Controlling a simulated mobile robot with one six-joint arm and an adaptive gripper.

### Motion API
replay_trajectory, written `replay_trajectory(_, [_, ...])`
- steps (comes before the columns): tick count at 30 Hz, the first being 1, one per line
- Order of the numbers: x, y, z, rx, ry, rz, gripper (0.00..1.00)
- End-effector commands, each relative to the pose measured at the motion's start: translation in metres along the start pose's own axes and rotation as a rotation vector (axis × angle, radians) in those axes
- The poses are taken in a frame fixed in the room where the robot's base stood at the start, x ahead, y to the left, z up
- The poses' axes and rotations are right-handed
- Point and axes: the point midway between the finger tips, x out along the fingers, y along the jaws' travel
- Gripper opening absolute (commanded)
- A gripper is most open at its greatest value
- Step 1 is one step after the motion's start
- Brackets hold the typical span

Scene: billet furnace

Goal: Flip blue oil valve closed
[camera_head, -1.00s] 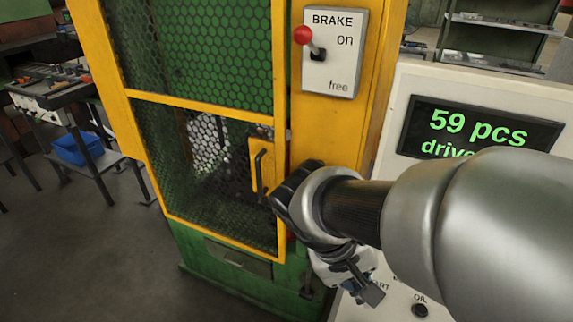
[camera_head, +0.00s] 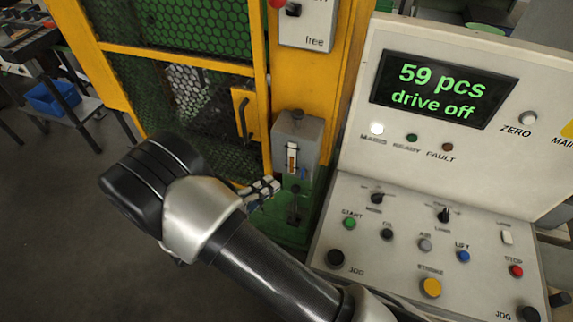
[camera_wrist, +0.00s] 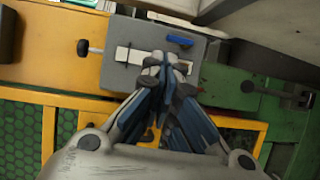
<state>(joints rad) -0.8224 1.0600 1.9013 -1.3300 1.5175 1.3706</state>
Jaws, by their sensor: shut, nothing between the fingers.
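The blue oil valve lever (camera_head: 303,172) is small and sits low on the front of a grey oil box (camera_head: 309,131), beside its sight glass. In the wrist view the blue lever (camera_wrist: 180,40) lies roughly parallel to the long white sight glass (camera_wrist: 128,54). My gripper (camera_head: 274,186) is shut and empty, just left of the lower part of the box. In the wrist view its fingertips (camera_wrist: 167,62) overlap the end of the sight glass, close to the lever. A small gap seems to separate them from the lever; contact cannot be told.
The yellow frame with a mesh door (camera_head: 190,100) and its handle (camera_head: 243,118) stands left of the box. A control desk (camera_head: 345,190) with buttons stands close on the right. The brake panel (camera_head: 312,25) is above. Open floor lies at lower left.

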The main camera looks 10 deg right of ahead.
Motion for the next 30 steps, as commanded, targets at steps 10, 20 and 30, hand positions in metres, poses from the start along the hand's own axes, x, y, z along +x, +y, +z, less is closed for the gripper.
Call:
replay_trajectory(10, [-0.029, -0.034, -0.025, 0.014, 0.202, 0.097, 0.00])
replay_trajectory(20, [-0.030, -0.036, -0.025, 0.015, 0.208, 0.098, 0.00])
replay_trajectory(30, [0.007, -0.032, -0.032, 0.015, 0.201, 0.097, 0.00])
